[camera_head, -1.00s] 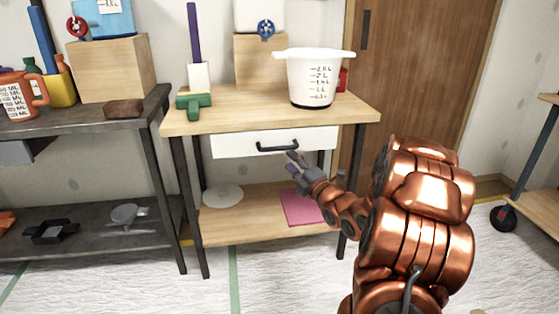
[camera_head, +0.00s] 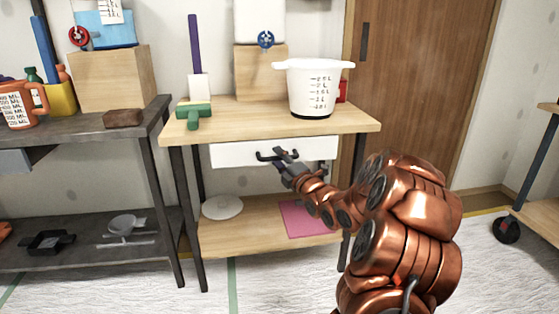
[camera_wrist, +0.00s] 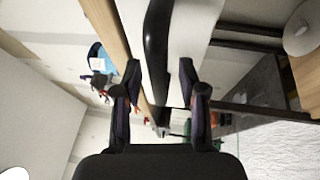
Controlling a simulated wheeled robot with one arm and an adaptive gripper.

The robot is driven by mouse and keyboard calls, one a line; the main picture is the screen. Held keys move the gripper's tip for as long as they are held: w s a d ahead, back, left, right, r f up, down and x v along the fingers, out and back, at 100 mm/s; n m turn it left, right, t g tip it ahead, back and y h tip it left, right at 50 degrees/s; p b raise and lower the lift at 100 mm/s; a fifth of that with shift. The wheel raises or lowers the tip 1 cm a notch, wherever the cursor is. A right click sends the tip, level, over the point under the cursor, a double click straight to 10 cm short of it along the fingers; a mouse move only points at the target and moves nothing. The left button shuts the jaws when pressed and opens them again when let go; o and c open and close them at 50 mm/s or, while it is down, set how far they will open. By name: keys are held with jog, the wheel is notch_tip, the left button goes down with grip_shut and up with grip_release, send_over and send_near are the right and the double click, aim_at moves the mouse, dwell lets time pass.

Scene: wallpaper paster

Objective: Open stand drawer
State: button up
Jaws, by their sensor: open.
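The stand (camera_head: 255,115) is a wooden table with dark legs and a lower shelf. Its white drawer (camera_head: 318,147) sits under the top and looks shut, with a dark bar handle (camera_head: 266,156) on its front. My gripper (camera_head: 280,158) is at the right part of the handle and hides some of it. In the wrist view my gripper (camera_wrist: 162,88) is open, with one finger on each side of the picture's middle. The black handle (camera_wrist: 157,45) runs between and ahead of the fingertips, along the white drawer front (camera_wrist: 195,30). I cannot tell whether the fingers touch it.
A dark table (camera_head: 85,135) stands close on the left.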

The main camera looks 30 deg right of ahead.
grip_shut()
dwell(0.4)
dwell(0.4)
